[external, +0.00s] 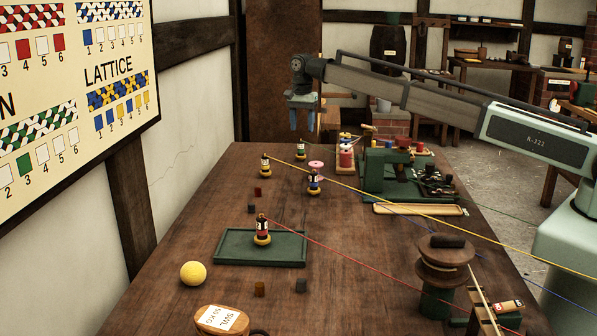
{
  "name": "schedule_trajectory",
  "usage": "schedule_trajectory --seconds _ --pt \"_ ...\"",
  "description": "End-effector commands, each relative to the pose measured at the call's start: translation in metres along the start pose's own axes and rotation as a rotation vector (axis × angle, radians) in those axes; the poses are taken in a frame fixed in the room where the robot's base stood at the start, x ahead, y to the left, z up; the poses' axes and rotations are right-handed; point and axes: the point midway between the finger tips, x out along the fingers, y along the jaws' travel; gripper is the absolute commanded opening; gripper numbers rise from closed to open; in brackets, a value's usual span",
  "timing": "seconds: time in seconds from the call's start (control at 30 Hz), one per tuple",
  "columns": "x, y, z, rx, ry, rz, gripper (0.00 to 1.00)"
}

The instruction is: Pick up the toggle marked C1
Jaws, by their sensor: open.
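No mark C1 is readable in this view, so I cannot tell which piece is that toggle. A small red and tan piece with a pale label (508,306) lies on a rack at the lower right, its mark too small to read.
Yellow, red and blue cords stretch low across the table's right side. A green machine (388,170), a wooden spool (444,262), a yellow ball (193,273) and a labelled wooden weight (221,320) stand around. Small dark blocks lie about. The table's left-middle surface is mostly bare.

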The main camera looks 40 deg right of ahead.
Motion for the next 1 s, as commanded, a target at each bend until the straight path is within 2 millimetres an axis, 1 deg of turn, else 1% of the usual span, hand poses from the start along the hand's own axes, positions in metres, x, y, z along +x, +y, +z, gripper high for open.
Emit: schedule_trajectory --seconds 0.03,0.13,0.2,0.47,0.63,0.73,0.83,1.0 --pt "0.011 0.001 0.000 0.000 -0.001 0.002 0.55" --pt "0.025 0.001 0.000 -0.001 0.000 0.002 0.55" --pt "0.032 0.000 0.000 -0.001 0.000 0.000 0.55" --pt "0.045 -0.002 -0.002 -0.001 0.000 0.001 0.55" --pt "0.066 -0.007 -0.005 -0.001 0.000 0.001 0.55" --pt "0.079 -0.006 -0.005 -0.001 -0.001 0.002 0.55" --pt "0.086 -0.006 -0.005 -0.001 0.000 0.000 0.55" --pt "0.088 -0.006 -0.005 -0.001 0.000 -0.001 0.55"
